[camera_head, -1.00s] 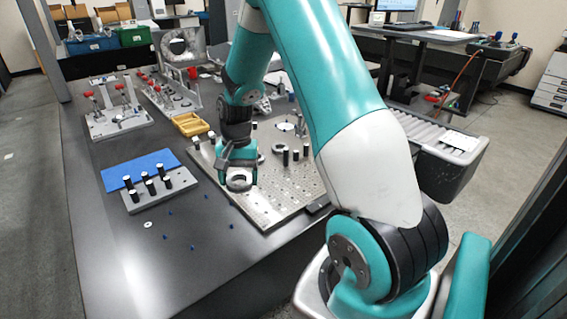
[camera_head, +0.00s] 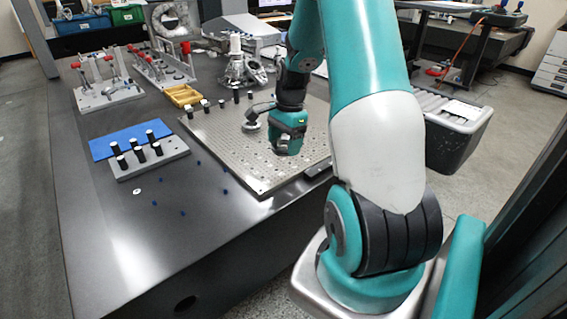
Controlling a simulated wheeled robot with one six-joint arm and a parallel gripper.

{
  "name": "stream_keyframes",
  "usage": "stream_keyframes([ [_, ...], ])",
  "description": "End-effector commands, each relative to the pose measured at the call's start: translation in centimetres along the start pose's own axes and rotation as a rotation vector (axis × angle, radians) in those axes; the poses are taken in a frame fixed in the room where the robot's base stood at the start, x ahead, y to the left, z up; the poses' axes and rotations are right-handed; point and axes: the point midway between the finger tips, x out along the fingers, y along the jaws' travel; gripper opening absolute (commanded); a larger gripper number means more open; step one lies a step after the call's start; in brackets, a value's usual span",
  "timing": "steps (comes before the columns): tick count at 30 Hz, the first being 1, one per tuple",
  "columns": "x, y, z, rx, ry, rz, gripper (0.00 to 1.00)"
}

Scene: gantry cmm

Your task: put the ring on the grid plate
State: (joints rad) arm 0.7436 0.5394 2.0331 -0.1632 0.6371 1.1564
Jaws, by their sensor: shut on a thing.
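A small grey metal ring (camera_head: 251,125) shows just left of my gripper's body, low over the grid plate. My gripper (camera_head: 258,115) points to the left and is shut on the ring. The fingertips are small here and partly merge with the ring. The grid plate (camera_head: 215,137) is a wide silver plate with rows of holes, lying flat on the dark table. My wrist hides part of its middle and right side. I cannot tell whether the ring touches the plate.
Black pegs (camera_head: 205,105) stand along the plate's far left edge. A grey block with black-and-white pegs (camera_head: 150,160) and a blue mat (camera_head: 105,147) lie to the left. Yellow tray (camera_head: 183,95) and red-handled clamp fixtures (camera_head: 108,92) stand behind. The plate's front left area is bare.

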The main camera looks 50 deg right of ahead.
Motion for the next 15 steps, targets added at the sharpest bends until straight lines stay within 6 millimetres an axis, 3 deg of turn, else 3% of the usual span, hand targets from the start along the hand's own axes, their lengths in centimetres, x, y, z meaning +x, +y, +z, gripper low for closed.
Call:
stream_keyframes([
  [15, 6.0, 0.0, -0.9, 0.000, 0.000, 0.002, 0.36],
])
